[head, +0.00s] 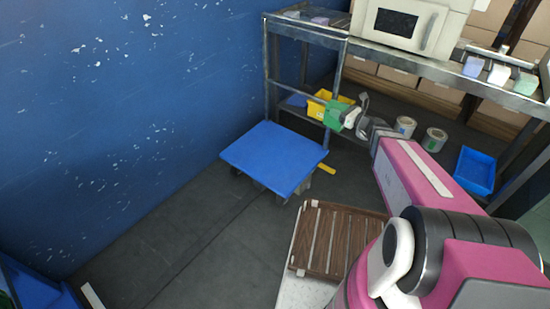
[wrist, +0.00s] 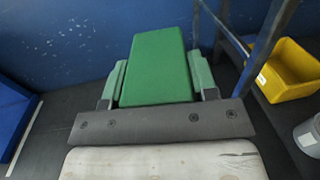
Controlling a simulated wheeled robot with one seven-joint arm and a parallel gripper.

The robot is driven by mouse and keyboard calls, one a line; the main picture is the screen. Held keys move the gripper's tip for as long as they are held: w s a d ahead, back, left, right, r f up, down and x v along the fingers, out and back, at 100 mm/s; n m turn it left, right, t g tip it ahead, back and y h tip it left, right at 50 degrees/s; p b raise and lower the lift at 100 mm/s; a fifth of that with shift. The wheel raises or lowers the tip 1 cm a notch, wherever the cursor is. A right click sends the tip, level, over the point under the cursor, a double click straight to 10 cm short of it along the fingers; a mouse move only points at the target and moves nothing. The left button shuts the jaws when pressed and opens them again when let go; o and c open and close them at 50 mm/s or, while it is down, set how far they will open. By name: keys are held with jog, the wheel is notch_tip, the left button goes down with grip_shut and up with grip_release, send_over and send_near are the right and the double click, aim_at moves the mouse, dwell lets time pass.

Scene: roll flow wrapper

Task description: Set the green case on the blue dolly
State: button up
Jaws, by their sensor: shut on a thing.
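The green case (head: 334,116) is held in my gripper (head: 345,117), up in the air by the shelf rack. In the wrist view the green case (wrist: 160,65) lies between the two fingers of my gripper (wrist: 160,82), which press on its left and right sides. The blue dolly (head: 272,158) stands on the floor beside the blue wall, its flat top bare. In the head view the case appears just beyond the dolly's right back corner.
A metal shelf rack (head: 307,30) stands behind the dolly, with a yellow bin (head: 317,106) on its low shelf. The yellow bin (wrist: 283,70) is at the right in the wrist view. A brown slatted crate (head: 335,240) is in front. Open floor lies left of the dolly.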

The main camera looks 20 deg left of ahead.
jog(key=s+a+f+n+g, duration=0.1)
jog(key=s+a+f, duration=0.1)
jog(key=a+f, duration=1.05)
jog(key=s+a+f+g, duration=0.1)
jog(key=s+a+f, duration=0.1)
jog(key=a+f, duration=1.1)
jog(key=shift+y, duration=0.4)
jog(key=shift+w+d+f, duration=0.1)
jog(key=shift+w+f, duration=1.5)
jog(key=shift+w, duration=0.3)
jog(key=shift+w+d+f, duration=0.1)
jog(key=shift+w+f, duration=1.5)
jog(key=shift+w, duration=0.25)
jog(key=shift+w+d+f, duration=0.1)
jog(key=shift+w+f, duration=1.5)
jog(key=shift+w, duration=0.3)
jog(key=shift+f, duration=0.1)
jog(key=o, duration=1.1)
